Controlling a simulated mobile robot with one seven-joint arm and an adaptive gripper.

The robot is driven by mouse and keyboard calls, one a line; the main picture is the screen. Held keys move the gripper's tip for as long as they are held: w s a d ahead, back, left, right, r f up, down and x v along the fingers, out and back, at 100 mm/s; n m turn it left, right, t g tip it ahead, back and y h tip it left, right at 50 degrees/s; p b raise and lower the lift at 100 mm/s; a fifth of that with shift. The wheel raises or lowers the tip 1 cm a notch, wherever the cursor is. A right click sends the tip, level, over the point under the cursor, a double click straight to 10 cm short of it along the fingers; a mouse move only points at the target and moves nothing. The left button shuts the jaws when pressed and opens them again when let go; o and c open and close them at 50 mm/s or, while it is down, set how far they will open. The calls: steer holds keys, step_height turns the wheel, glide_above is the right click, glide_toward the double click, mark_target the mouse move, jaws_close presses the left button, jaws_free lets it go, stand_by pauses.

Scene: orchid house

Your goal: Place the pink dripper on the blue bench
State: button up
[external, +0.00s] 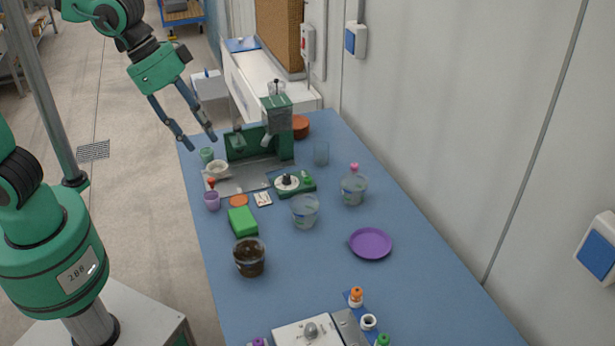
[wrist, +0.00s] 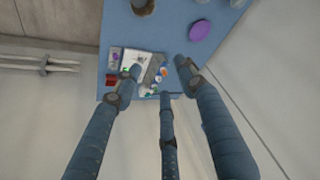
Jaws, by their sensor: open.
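A small pink cap (external: 354,167), which looks like the top of the pink dripper, shows above the rim of a clear cup (external: 354,190) on the blue bench (external: 305,270). Its lower part is seen only dimly through the cup wall, so I cannot tell whether it is inside or behind. My gripper (external: 200,142) is open and empty, raised near the bench's far left corner, well left of the cup. In the wrist view my gripper (wrist: 155,82) has its fingers spread with nothing between them. The blue bench (wrist: 180,30) shows there too; the pink cap does not.
Another clear cup (external: 305,212), a dark-filled pot (external: 250,258), a green block (external: 242,221) and a purple dish (external: 370,244) stand on the bench. A green machine (external: 262,140) stands at the far end. Capped bottles (external: 356,297) cluster at the near end. Bare bench lies around the purple dish.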

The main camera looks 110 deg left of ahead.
steer(key=s+d+f+m, duration=0.1)
steer(key=s+d, duration=0.7)
steer(key=s, duration=0.4)
steer(key=s+d+f+m+h, duration=0.1)
steer(key=s+d+f+m, duration=0.1)
steer(key=s+d, duration=0.7)
steer(key=s, duration=0.3)
steer(key=shift+s+d+f+m+t+h, duration=0.2)
steer(key=shift+s+d+m+t+h, duration=0.1)
